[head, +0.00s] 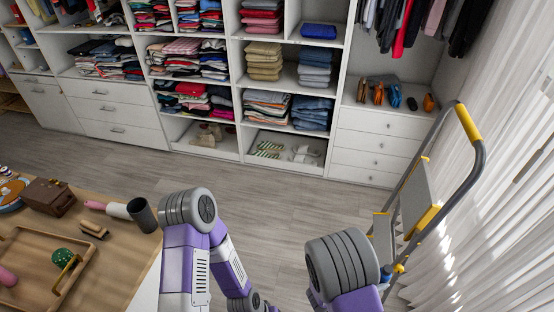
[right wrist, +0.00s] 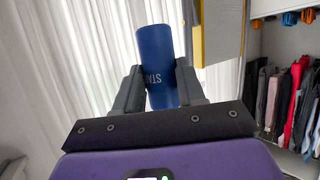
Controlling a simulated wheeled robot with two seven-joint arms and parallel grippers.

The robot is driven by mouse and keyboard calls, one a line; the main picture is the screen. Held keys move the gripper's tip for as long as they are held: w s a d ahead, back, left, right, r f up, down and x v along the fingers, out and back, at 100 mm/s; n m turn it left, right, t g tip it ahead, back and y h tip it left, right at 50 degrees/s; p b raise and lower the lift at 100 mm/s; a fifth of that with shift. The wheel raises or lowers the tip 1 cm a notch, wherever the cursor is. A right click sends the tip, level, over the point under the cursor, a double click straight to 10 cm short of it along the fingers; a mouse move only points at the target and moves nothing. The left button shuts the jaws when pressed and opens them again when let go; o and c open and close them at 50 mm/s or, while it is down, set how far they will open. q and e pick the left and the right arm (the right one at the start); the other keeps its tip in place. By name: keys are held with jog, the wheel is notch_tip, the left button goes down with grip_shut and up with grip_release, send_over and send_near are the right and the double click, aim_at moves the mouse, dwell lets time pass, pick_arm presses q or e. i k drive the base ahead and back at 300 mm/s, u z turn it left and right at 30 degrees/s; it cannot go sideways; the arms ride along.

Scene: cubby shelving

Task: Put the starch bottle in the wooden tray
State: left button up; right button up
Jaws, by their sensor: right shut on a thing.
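The starch bottle (right wrist: 155,50) is a blue cylinder with white letters, partly hidden, in the right wrist view. My right gripper (right wrist: 158,88) is shut on it, one dark finger on each side. In the head view a small blue and yellow patch (head: 386,273) shows beside my right arm at the ladder; I cannot tell whether it is the bottle. The wooden tray (head: 14,292) lies on the table at the lower left of the head view, holding a green cactus-like thing and a pink thing. My left gripper is out of view.
A stepladder (head: 470,160) with yellow parts stands at the right by the curtain. Clothes shelving lines the back. Open floor lies between.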

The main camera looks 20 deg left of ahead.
aim_at(36, 278)
jog(key=i, duration=0.5)
jog(key=u, duration=2.4)
